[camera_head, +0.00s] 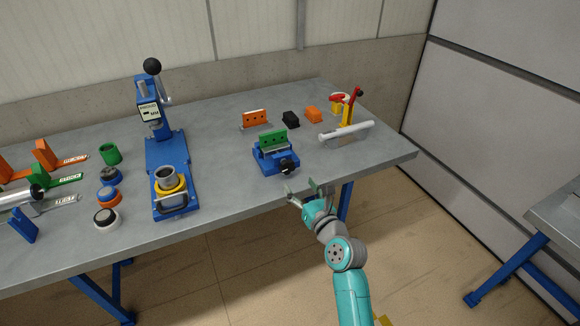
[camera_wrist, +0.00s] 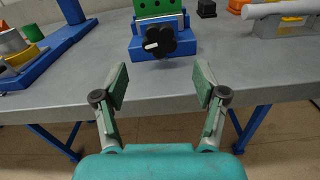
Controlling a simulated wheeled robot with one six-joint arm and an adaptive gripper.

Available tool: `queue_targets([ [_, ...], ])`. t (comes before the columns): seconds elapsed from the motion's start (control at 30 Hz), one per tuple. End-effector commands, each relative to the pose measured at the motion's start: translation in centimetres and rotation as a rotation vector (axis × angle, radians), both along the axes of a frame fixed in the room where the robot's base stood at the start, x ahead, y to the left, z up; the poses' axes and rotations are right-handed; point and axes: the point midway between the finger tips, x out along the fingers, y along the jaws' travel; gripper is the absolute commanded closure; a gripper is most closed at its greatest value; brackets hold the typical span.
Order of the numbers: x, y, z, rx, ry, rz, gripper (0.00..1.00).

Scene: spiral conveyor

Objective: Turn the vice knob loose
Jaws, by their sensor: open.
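The vice (camera_head: 266,158) is blue and stands near the front edge of the table, with a green part (camera_head: 272,140) held upright at its top. Its black knob (camera_head: 288,166) faces the front; in the wrist view the knob (camera_wrist: 160,42) shows as a dark lobed disc with a light mark on it. The blue vice body (camera_wrist: 187,44) is behind it. My gripper (camera_head: 309,190) is at the table's front edge, to the lower right of the knob. In the wrist view my gripper (camera_wrist: 161,86) is open and empty, its two fingers spread below and in front of the knob, not touching it.
The grey table (camera_head: 225,205) carries a blue press (camera_head: 165,150) at left. An orange part (camera_head: 255,119), a black block (camera_head: 290,119) and an orange block (camera_head: 313,115) lie behind the vice. A toggle clamp fixture with a pale tube (camera_head: 345,132) stands at right.

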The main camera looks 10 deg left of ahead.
Motion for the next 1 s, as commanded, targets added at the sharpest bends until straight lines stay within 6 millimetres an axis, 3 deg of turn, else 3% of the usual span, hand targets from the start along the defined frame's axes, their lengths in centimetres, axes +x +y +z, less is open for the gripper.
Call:
queue_targets([
  [0.3,4.6,3.2,0.1,-0.001,-0.001,0.0,0.29],
  [0.5,6.7,4.6,0.0,-0.002,0.0,0.0,0.29],
  [0.97,7.6,5.1,0.0,-0.002,-0.001,-0.001,0.29],
  [1.0,7.6,5.1,0.0,-0.002,-0.001,-0.001,0.36],
])
